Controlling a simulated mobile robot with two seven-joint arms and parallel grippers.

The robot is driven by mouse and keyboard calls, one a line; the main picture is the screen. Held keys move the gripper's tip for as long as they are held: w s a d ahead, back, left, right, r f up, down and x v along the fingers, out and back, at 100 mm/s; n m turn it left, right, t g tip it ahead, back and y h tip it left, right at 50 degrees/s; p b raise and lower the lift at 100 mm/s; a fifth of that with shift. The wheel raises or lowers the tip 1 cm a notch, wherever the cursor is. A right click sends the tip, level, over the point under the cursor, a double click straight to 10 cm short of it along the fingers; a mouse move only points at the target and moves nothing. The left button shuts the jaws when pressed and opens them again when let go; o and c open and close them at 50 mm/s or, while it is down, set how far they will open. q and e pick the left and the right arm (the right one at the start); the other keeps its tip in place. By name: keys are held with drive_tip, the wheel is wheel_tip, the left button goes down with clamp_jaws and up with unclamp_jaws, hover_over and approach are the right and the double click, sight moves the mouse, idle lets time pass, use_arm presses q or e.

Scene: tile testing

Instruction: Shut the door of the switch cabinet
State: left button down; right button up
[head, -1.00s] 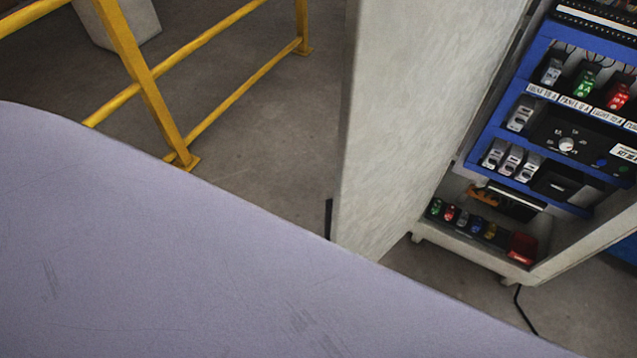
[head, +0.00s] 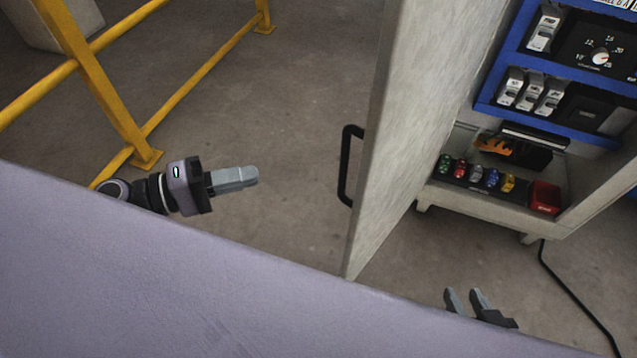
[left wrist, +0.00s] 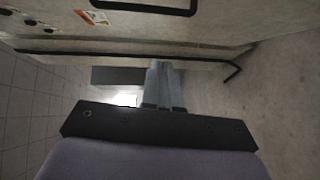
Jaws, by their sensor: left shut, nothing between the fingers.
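The switch cabinet (head: 447,194) stands open at the right of the head view. Its pale grey door (head: 425,110) is swung out toward me, with a black handle (head: 345,165) on its left face. My left gripper (head: 256,175) is shut and empty, left of the handle and apart from it in the picture. In the left wrist view its fingers (left wrist: 163,68) lie together, with a pale panel and dark bars beyond them. My right gripper (head: 465,294) is open and empty at the lower right, below the cabinet in the picture; its arm is hidden.
Yellow railing (head: 105,90) stands at the left, beside a pale block (head: 50,22). A black cable (head: 580,300) runs over the floor at the right. Bare floor (head: 260,110) lies between railing and door.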

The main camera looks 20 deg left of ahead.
use_arm(q)
drive_tip(key=w+d+r+h, duration=0.1)
drive_tip(key=w+d, duration=0.4)
drive_tip(key=d, duration=0.6)
drive_tip(key=shift+w+d+r+p, duration=0.2)
drive_tip(key=shift+w+d+p, duration=0.05)
drive_tip(key=shift+d+p, duration=0.1)
drive_tip(key=shift+s, duration=0.1)
idle(0.4)
